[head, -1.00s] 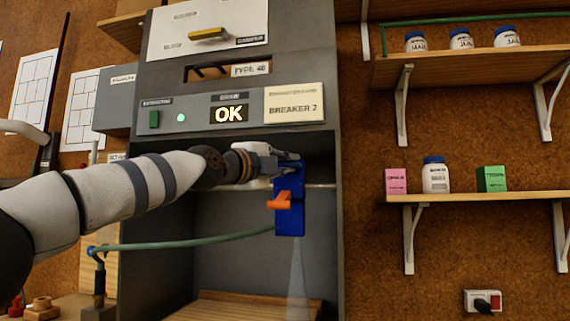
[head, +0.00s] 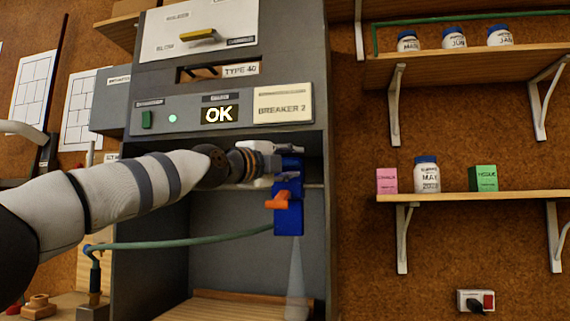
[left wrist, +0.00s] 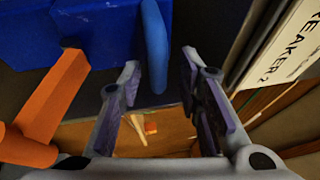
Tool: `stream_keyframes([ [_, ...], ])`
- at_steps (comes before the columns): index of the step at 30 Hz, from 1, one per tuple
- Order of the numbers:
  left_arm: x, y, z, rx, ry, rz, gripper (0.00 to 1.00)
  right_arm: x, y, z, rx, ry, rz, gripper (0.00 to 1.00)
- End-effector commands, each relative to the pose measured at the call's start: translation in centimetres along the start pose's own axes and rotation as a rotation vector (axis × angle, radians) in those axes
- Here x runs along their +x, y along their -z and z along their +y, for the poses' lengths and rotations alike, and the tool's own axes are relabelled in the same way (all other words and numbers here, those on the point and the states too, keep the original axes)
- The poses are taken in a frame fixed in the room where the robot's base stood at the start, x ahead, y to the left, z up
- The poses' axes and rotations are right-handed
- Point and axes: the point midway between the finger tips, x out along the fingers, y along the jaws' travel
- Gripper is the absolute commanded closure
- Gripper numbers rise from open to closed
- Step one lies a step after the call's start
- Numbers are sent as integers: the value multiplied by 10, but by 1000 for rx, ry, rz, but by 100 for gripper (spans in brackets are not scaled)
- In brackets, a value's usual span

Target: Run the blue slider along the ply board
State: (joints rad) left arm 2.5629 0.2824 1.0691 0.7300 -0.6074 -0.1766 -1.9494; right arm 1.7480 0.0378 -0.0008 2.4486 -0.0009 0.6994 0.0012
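The blue slider (head: 288,218) with an orange lever (head: 277,201) hangs upright on a rail (head: 314,185) inside the grey cabinet. A pale jet (head: 296,270) fans down from it towards the ply board (head: 225,308) on the cabinet floor. My left gripper (head: 288,160) is at the slider's top. In the left wrist view its two fingers (left wrist: 163,92) are apart, with the slider's blue upright bar (left wrist: 153,45) between them, nearer the left finger. Whether a finger touches the bar I cannot tell. My right gripper is not in view.
A green hose (head: 185,243) runs from a stand at the left to the slider. The cabinet's right wall (head: 319,230) stands close to the slider. The display (head: 219,114) reads OK. Shelves with jars (head: 426,175) and boxes are at the right.

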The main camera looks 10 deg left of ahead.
Motion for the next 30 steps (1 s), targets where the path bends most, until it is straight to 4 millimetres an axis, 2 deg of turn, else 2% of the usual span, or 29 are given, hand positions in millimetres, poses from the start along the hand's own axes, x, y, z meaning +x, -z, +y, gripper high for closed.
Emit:
stream_keyframes([
  [8,-4,-2,-1,3,-1,-3,68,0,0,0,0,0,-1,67],
  [21,-67,0,0,2,-1,-1,68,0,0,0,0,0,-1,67],
  [30,-74,0,1,-1,-1,-1,68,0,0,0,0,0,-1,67],
])
